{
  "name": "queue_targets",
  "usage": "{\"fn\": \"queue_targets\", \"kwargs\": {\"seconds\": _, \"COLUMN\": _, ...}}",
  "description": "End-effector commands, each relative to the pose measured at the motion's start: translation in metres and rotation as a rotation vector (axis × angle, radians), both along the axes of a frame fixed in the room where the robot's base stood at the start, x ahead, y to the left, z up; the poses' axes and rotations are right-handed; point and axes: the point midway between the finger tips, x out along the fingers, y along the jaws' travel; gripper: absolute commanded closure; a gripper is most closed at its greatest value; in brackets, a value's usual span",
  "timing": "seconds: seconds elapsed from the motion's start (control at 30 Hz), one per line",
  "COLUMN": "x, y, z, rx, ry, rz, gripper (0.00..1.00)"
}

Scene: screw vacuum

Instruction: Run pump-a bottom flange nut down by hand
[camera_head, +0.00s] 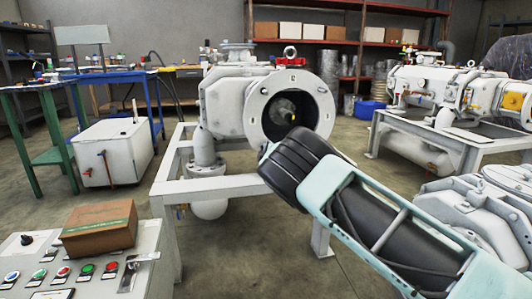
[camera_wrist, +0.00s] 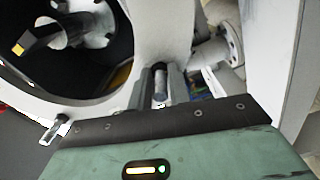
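The pump (camera_head: 236,100) stands on a white frame, with its round flange (camera_head: 262,112) facing me around a dark opening. In the wrist view the flange's pale ring (camera_wrist: 165,30) curves around that opening. My gripper (camera_wrist: 160,82) is at the lower part of the flange. Its two dark fingers stand close on either side of a short metal stud (camera_wrist: 160,78). I cannot make out a separate nut there, nor whether the fingers press on anything. In the head view my arm hides the gripper and the flange's bottom edge.
Another metal stud (camera_wrist: 57,128) sticks out left of my gripper. A shaft with a yellow-tipped key (camera_wrist: 22,46) shows inside the opening. A white frame post (camera_wrist: 272,70) stands close on the right. A control panel with a cardboard box (camera_head: 100,228) is at lower left. Other pump machinery (camera_head: 440,95) stands right.

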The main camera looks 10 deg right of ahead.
Motion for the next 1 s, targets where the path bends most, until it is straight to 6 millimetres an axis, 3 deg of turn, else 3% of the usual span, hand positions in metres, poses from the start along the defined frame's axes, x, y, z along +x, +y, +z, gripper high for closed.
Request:
{"fn": "queue_targets", "kwargs": {"seconds": 0.03, "x": -0.001, "y": 0.001, "z": -0.003, "rx": -0.001, "ry": 0.006, "rz": 0.001, "gripper": 0.70}}
{"fn": "queue_targets", "kwargs": {"seconds": 0.1, "x": -0.001, "y": 0.001, "z": -0.003, "rx": -0.001, "ry": 0.005, "rz": 0.000, "gripper": 0.59}}
{"fn": "queue_targets", "kwargs": {"seconds": 0.53, "x": -0.010, "y": 0.000, "z": 0.000, "rx": -0.001, "ry": 0.003, "rz": -0.001, "gripper": 0.59}}
{"fn": "queue_targets", "kwargs": {"seconds": 0.67, "x": -0.029, "y": 0.001, "z": 0.002, "rx": -0.001, "ry": 0.003, "rz": 0.000, "gripper": 0.59}}
{"fn": "queue_targets", "kwargs": {"seconds": 1.0, "x": -0.100, "y": 0.001, "z": 0.002, "rx": -0.001, "ry": 0.006, "rz": 0.000, "gripper": 0.59}}
